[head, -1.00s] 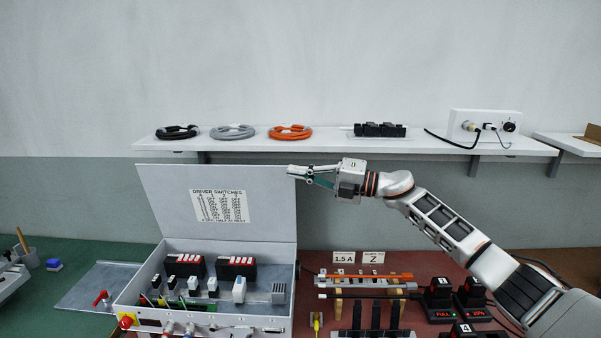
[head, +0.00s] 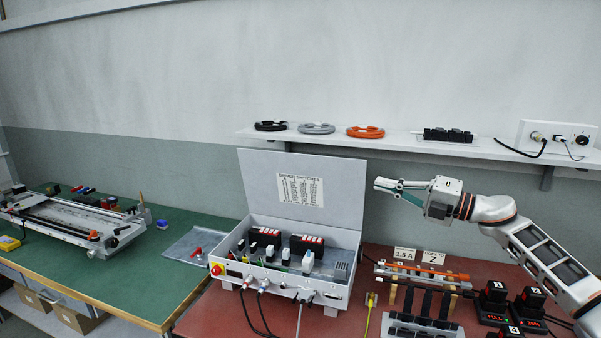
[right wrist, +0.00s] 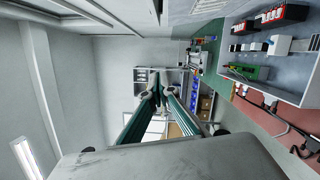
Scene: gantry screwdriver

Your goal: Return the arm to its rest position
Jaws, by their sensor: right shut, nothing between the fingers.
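My right gripper (head: 380,186) is raised in the air to the right of the open control box's lid in the head view, below the wall shelf. It points left and is shut and empty. Its two fingers (right wrist: 162,84) meet at the tips in the right wrist view, with nothing between them. My right arm (head: 545,252) reaches in from the right, above the red bench. The control box (head: 325,291) stands open on the red bench, its lid (head: 345,190) upright and carrying a printed label. My left gripper is not in view.
The shelf (head: 400,145) holds coiled cables (head: 317,128) and a white socket box (head: 555,137). Battery chargers (head: 530,305) and a rack (head: 425,325) stand at the right. A gantry (head: 75,217) lies on the green bench (head: 150,262). Air around the gripper is clear.

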